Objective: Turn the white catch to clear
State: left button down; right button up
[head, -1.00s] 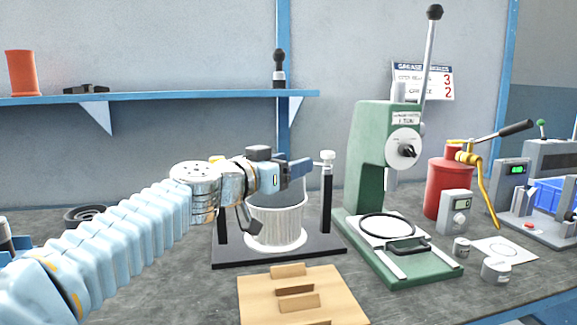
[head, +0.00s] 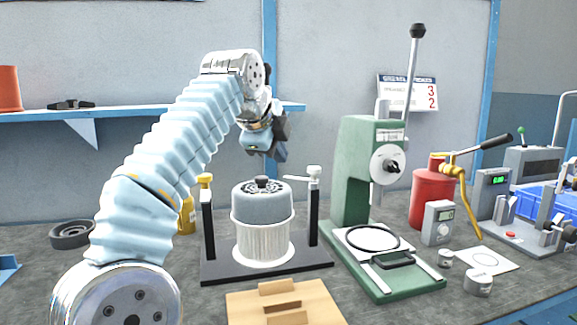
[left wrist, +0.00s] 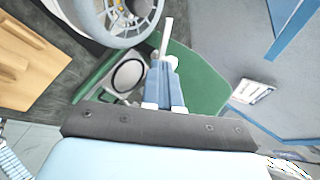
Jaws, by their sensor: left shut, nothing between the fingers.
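The white catch (head: 314,174) sits on top of the black right post (head: 315,215). Its lever points left, towards the grey-topped blower (head: 262,203) between the posts; whether its tip lies over the blower's edge I cannot tell. In the left wrist view the white catch (left wrist: 172,62) shows just past the fingertips, its bar running beside the blower's round rim (left wrist: 125,38). My left gripper (head: 267,155) is shut and empty, pointing down above and behind the blower, apart from the catch in the head view. Its fingers (left wrist: 163,72) are together. My right gripper is not in view.
A yellow catch (head: 205,181) tops the left post. A green press (head: 355,170) with a tall lever stands close on the right. A wooden block (head: 285,305) lies in front. A blue shelf (head: 150,110) is behind my arm. A yellow bottle (head: 187,215) stands at left.

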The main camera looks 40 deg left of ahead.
pick_arm(q)
jog(key=b+x, duration=0.1)
jog(key=x, duration=0.8)
jog(key=shift+w+a+f, duration=0.15)
jog(key=shift+w+f, duration=0.1)
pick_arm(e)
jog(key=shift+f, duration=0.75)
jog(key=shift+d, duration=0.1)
